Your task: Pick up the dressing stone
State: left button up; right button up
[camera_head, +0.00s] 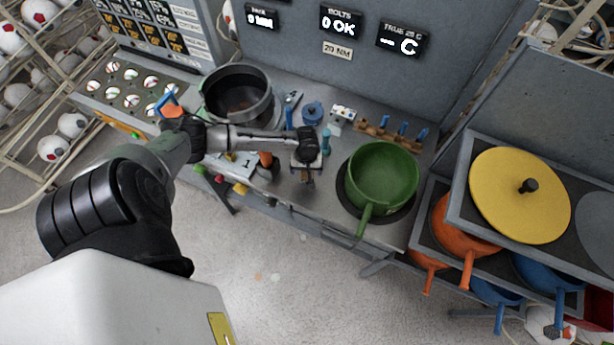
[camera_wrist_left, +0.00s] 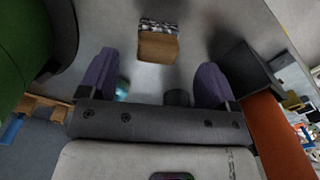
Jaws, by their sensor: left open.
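The dressing stone appears to be the small block with a tan body and a speckled grey end (camera_wrist_left: 159,44) in the left wrist view. It lies on the grey metal bench, between the lines of my two purple fingers and just ahead of their tips. My left gripper (camera_wrist_left: 158,60) is open, with nothing between its fingers. In the head view my left gripper (camera_head: 307,160) is over the bench's front part, left of the green pot, and a small brown piece of the block (camera_head: 306,175) shows below it. Whether finger and block touch is unclear. My right gripper is not in view.
A green pot (camera_head: 381,175) stands right of the gripper, and a dark pot (camera_head: 238,95) stands behind my arm. Small blue items, including a round blue pot (camera_head: 312,112), and a wooden rack (camera_head: 390,133) lie behind. Shelves with lids and pans (camera_head: 520,195) stand at right.

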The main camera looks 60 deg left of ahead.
aim_at(307, 177)
pick_arm(q)
jog(key=shift+w+f, duration=0.1)
jog(key=shift+f, duration=3.05)
jog(key=c, duration=1.1)
jog(key=shift+r, duration=5.1)
jog(key=shift+c, duration=0.2)
